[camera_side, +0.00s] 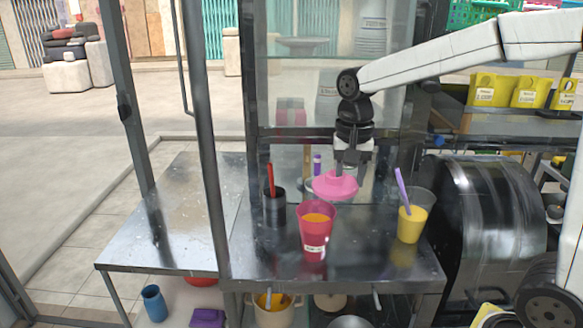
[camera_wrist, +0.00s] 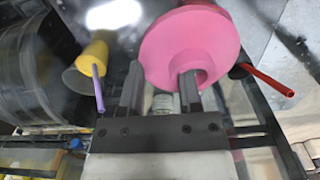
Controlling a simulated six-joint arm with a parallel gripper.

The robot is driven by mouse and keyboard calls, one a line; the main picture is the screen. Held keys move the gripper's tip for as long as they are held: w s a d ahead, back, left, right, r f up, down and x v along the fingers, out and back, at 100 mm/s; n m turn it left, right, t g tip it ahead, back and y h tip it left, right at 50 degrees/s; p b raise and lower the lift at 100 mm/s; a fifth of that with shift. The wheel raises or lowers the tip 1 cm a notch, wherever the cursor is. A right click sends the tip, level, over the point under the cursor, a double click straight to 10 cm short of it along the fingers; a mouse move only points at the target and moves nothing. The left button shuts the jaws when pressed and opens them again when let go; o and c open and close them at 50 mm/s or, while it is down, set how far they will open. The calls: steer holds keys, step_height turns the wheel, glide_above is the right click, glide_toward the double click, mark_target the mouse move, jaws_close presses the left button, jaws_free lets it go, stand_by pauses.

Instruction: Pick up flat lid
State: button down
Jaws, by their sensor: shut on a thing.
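The flat lid is a pink disc with a raised round collar. It shows in the side view (camera_side: 336,186) and fills the upper middle of the wrist view (camera_wrist: 205,38). My gripper (camera_side: 345,168) points down at it and is shut on its collar. In the wrist view my gripper's two dark fingers (camera_wrist: 160,85) reach to the collar, one at its near opening. A red cup (camera_side: 314,242) with orange drink stands upright just in front of the lid in the side view. Whether the lid touches anything below is hidden.
A clear cup (camera_side: 410,218) with yellow drink and a purple straw stands to the right. A black holder (camera_side: 275,208) with a red straw stands to the left. A metal post (camera_side: 205,130) rises at the metal table's (camera_side: 180,215) side; its left part is clear.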

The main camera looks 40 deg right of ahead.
mark_target(331, 172)
steer(key=s+r, duration=0.5)
steer(key=s, duration=0.4)
steer(key=shift+s+a, duration=0.2)
steer(key=shift+s, duration=0.15)
steer(key=shift+w+f, duration=0.1)
stand_by(0.3)
steer(key=w+f, duration=0.1)
steer(key=w, duration=0.3)
steer(key=w+f, duration=0.2)
steer(key=w, duration=0.3)
steer(key=w+f, duration=0.2)
steer(key=w, duration=0.3)
steer(key=shift+d+f, duration=0.15)
steer(key=shift+f, duration=0.1)
steer(key=shift+f, duration=0.15)
step_height(331, 172, down, 6)
stand_by(0.7)
steer(key=shift+f, duration=0.25)
stand_by(2.1)
